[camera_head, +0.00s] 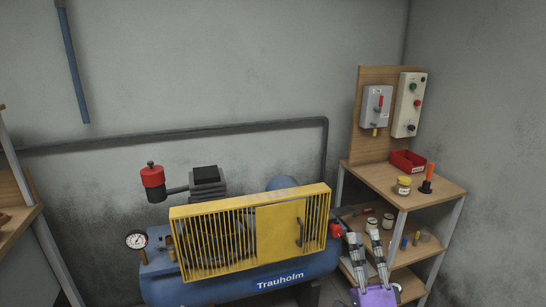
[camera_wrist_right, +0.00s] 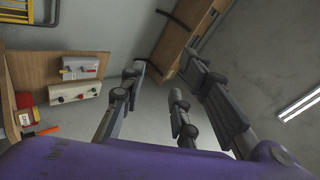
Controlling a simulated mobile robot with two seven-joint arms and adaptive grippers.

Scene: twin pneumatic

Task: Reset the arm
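My right gripper (camera_head: 364,236) shows at the lower right of the head view, with a purple body and grey fingers pointing up. It is beside the right end of the blue compressor (camera_head: 285,277) and in front of the wooden shelf. In the right wrist view, the fingers of my right gripper (camera_wrist_right: 164,72) are spread apart with nothing between them. It is open and empty. My left gripper is in neither view.
A yellow guard (camera_head: 292,222) covers the compressor's front. A wooden shelf unit (camera_head: 440,192) holds a red bin (camera_head: 407,161), a jar (camera_head: 403,185) and an orange-handled tool (camera_head: 428,176). Above it are a grey switch box (camera_head: 376,104) and a control box (camera_head: 408,105). A dark pipe (camera_head: 200,131) runs along the wall.

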